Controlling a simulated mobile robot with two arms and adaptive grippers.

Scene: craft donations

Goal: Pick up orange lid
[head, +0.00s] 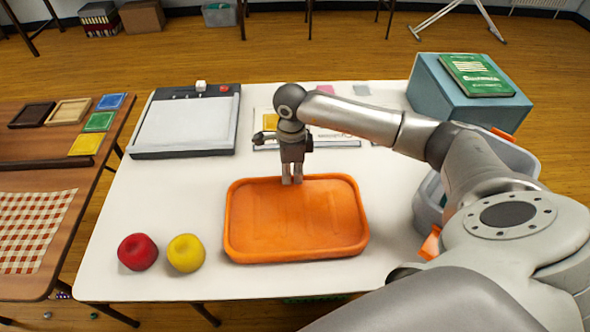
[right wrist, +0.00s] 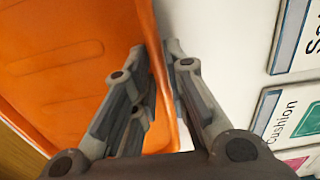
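The orange lid (head: 295,225), a shallow rectangular tray-like piece with a raised rim, lies flat near the front middle of the white table. My right gripper (head: 292,178) points down at its back rim. In the right wrist view the lid (right wrist: 60,60) fills the left side. There the right gripper (right wrist: 160,55) has one finger inside the rim and one outside, with the tips close together and the rim pinched between them. Whether the lid is raised at all cannot be told. My left gripper is not in view.
A red ball-like item (head: 138,252) and a yellow one (head: 186,253) sit left of the lid. A grey bin (head: 428,205) stands at right, partly behind my arm. A teal box (head: 440,90) with a green book (head: 478,75) is at back right; a paper trimmer-like board (head: 187,122) at back left.

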